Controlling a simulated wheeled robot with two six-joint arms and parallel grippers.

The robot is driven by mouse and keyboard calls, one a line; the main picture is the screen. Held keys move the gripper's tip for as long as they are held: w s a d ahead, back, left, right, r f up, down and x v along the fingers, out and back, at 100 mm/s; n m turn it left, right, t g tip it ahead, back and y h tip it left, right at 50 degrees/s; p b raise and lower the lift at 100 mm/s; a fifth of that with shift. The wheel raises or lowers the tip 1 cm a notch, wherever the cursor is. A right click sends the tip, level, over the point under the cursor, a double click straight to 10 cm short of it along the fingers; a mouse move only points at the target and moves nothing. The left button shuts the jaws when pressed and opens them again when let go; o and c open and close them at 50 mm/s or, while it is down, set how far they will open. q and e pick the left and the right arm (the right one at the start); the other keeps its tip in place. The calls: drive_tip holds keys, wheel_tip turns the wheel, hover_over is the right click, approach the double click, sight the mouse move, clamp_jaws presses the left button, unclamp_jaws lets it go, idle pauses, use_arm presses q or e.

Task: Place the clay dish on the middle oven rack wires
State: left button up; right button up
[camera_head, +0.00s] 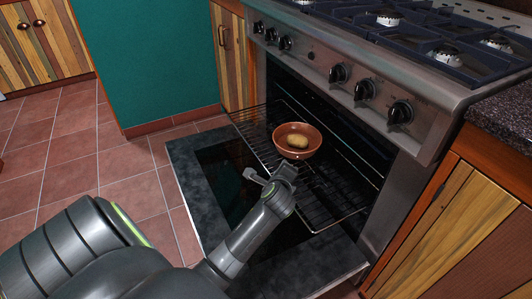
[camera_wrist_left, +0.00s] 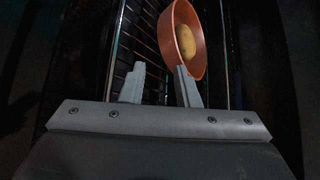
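The clay dish (camera_head: 284,148) is a round reddish-brown bowl with a yellowish potato-like item (camera_head: 300,140) in it. It appears to rest on the pulled-out wire oven rack (camera_head: 322,207), near the oven opening. My left gripper (camera_head: 269,177) is just in front of the dish, with its fingers apart and nothing seen between them. In the left wrist view the dish (camera_wrist_left: 197,62) lies beyond the right fingertip of the gripper (camera_wrist_left: 158,80), which overlaps its lower edge. I cannot tell whether they touch. My right gripper is not in view.
The oven door (camera_head: 190,165) is folded down below the rack. The stove front with knobs (camera_head: 365,90) overhangs the dark oven opening. Wooden cabinets (camera_head: 440,235) stand at the right. Tiled floor (camera_head: 75,150) is clear at the left.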

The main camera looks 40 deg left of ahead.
use_arm(q)
drive_tip(key=s+d+r+n+t+h, duration=0.3)
drive_tip(key=s+d+r+n, duration=0.1)
drive_tip(key=s+n, duration=0.5)
drive_tip(key=s+d+r+n+t+h, duration=0.2)
drive_tip(key=s+r+n, duration=0.4)
drive_tip(key=s+n, duration=0.3)
drive_tip(key=s+d+h, duration=0.1)
drive_tip(key=d, duration=0.1)
drive_tip(key=shift+s+d+r+t, duration=0.3)
drive_tip(key=shift+d+t, duration=0.1)
drive_tip(key=shift+w, duration=0.1)
